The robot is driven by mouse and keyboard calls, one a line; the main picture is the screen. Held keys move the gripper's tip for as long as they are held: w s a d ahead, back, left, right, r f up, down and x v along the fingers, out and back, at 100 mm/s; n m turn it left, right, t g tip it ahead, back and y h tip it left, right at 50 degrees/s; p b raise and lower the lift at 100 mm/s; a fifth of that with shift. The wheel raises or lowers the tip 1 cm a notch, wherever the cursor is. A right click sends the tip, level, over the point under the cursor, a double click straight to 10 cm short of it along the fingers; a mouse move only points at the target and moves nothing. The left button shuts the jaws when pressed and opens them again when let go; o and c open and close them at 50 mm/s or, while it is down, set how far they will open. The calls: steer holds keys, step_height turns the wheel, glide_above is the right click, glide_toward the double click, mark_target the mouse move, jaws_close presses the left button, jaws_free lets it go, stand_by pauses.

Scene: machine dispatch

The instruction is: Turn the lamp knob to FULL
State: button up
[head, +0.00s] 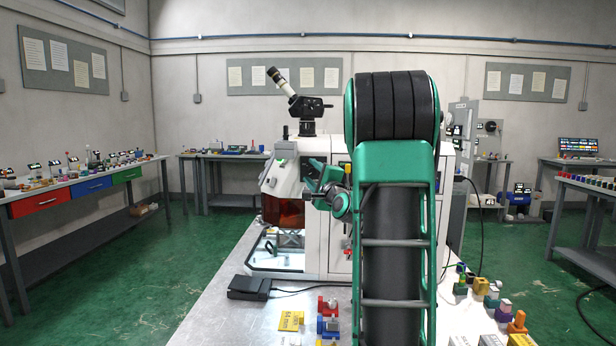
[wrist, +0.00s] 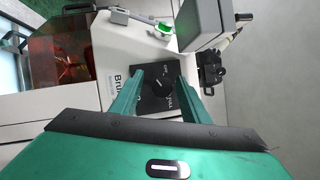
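The lamp knob (wrist: 158,84) is a dark dial with a white mark on a black square plate, in the middle of the wrist view. Small white lettering stands around it, too small to read with certainty. The plate is on the white microscope body (wrist: 105,62). My gripper (wrist: 158,73) is open, its two green fingers apart on either side of the knob in the picture. I see no finger touching the knob. In the head view my gripper (head: 322,190) is at the front of the white microscope (head: 345,250), and my arm hides part of it. The knob is not visible there.
A black pedal-like box (head: 248,288) with a cable lies on the bench, near colored blocks (head: 328,318) and a yellow card (head: 291,321). In the wrist view, a grey box-shaped part (wrist: 202,22) and a green-tipped part (wrist: 163,28) lie beyond the knob.

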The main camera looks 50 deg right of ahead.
steer(key=shift+s, duration=0.1)
steer(key=v, duration=1)
steer(key=shift+s+a, duration=0.2)
steer(key=shift+a, duration=0.05)
stand_by(0.3)
steer(key=s+a+f+n+g+y, duration=0.1)
steer(key=a+f+n+g+y, duration=0.6)
steer(key=a+f+n, duration=0.75)
steer(key=s+a+f+n+g, duration=0.1)
steer(key=s+a+f+g, duration=0.2)
steer(key=s, duration=0.5)
steer(key=s+a+f+n+g+y, duration=0.1)
steer(key=s+a+f+n+g, duration=0.1)
steer(key=s, duration=0.7)
steer(key=s+a+f+n+g, duration=0.1)
steer(key=s+a+f+g, duration=0.3)
steer(key=s, duration=0.5)
steer(key=a+g, duration=0.2)
steer(key=a, duration=0.1)
steer(key=shift+s+f+n+y, duration=0.2)
steer(key=shift+f+n+y, duration=0.05)
steer(key=shift+n+y, duration=0.1)
steer(key=shift+c, duration=1.2)
